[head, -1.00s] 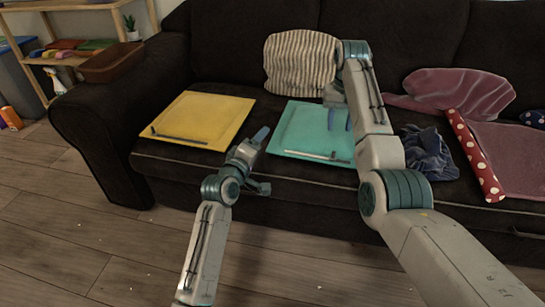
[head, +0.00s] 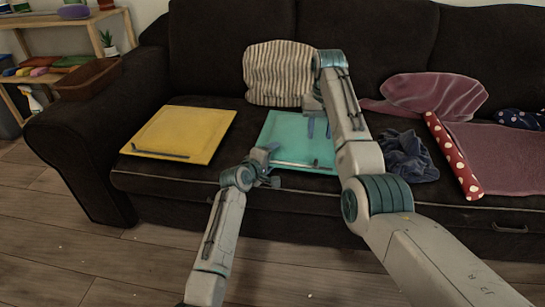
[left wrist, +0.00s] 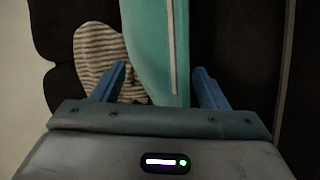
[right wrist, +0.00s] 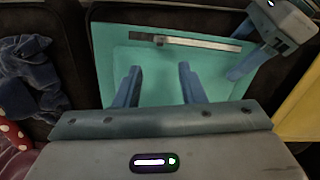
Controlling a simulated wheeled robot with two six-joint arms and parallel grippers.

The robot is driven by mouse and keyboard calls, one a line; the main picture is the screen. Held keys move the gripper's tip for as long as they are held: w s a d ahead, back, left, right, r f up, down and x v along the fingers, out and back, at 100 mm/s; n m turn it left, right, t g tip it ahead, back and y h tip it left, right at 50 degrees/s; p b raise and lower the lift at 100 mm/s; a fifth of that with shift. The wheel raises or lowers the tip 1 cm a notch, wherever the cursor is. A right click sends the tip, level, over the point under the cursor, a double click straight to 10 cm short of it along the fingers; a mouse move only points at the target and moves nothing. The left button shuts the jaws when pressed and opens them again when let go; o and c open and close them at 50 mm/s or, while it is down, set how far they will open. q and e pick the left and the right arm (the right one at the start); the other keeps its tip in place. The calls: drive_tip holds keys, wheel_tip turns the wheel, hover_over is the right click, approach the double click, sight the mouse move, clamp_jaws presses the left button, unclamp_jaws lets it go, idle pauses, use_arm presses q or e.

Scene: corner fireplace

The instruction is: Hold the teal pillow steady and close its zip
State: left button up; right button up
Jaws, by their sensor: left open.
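The teal pillow (head: 285,130) lies flat on the sofa seat, with its zip (head: 303,165) along the front edge. In the right wrist view the zip (right wrist: 205,43) crosses the top, with a small dark piece near its left end. My left gripper (head: 268,165) is open at the pillow's front left corner. In the left wrist view the pillow (left wrist: 150,45) reaches between its spread fingers; contact is unclear. My right gripper (head: 319,128) is open above the pillow's right part, with nothing gripped; its arm hides some of the pillow's right side.
A yellow pillow (head: 185,130) lies to the left, a striped cushion (head: 278,73) behind. To the right are a crumpled blue cloth (head: 408,157), a red dotted roll (head: 453,155) and a mauve cloth (head: 500,155). Dark seat shows between the yellow and teal pillows.

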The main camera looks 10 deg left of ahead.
use_arm(q)
drive_tip(key=shift+w+d+f, duration=0.2)
drive_tip(key=shift+w+d, duration=0.05)
drive_tip(key=shift+w, duration=0.35)
drive_tip(key=shift+c, duration=0.5)
